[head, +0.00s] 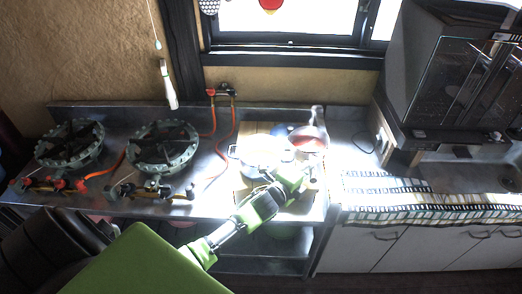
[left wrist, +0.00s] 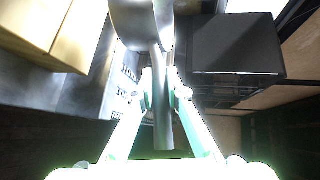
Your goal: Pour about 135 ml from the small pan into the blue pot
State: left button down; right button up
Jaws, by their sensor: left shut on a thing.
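The small pan (head: 309,141) shows reddish liquid inside and is held at the right of the pot, by the back right of the steel counter. My left gripper (head: 303,180) is shut on its handle; the left wrist view shows the handle (left wrist: 163,125) between the two fingers (left wrist: 163,90) and the pan's metal body (left wrist: 135,22) beyond. The pan looks about level. The pot (head: 258,150) stands on a board just left of the pan, washed out by glare, so its blue colour and contents are hard to tell. My right gripper is out of view.
Two gas burners (head: 163,147) (head: 70,144) with orange hoses stand on the counter's left. A clear bottle (head: 316,114) is behind the pan. A dark oven-like box (head: 455,75) stands at right. The patterned cloth (head: 420,195) lies on the bright right-hand counter.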

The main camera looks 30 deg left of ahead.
pick_arm(q)
jog(key=s+a+r+n+t+b, duration=0.3)
jog(key=a+n+b, duration=0.4)
jog(key=b, duration=0.4)
jog(key=shift+s+a+r+n+t, duration=0.35)
jog(key=shift+s+a+t, duration=0.45)
jog(key=shift+t, duration=0.4)
jog(key=shift+r, duration=0.1)
jog(key=shift+s+a+f+n+t+b, duration=0.3)
jog(key=shift+n+b, duration=0.35)
jog(key=shift+b, duration=0.75)
jog(key=shift+s+a+r+n+t+y+b, duration=0.2)
jog(key=shift+a+n+t+y+b, duration=0.35)
jog(key=shift+n+b, duration=0.65)
dwell(0.5)
jog(key=shift+f+y, duration=0.1)
jog(key=shift+y, duration=0.15)
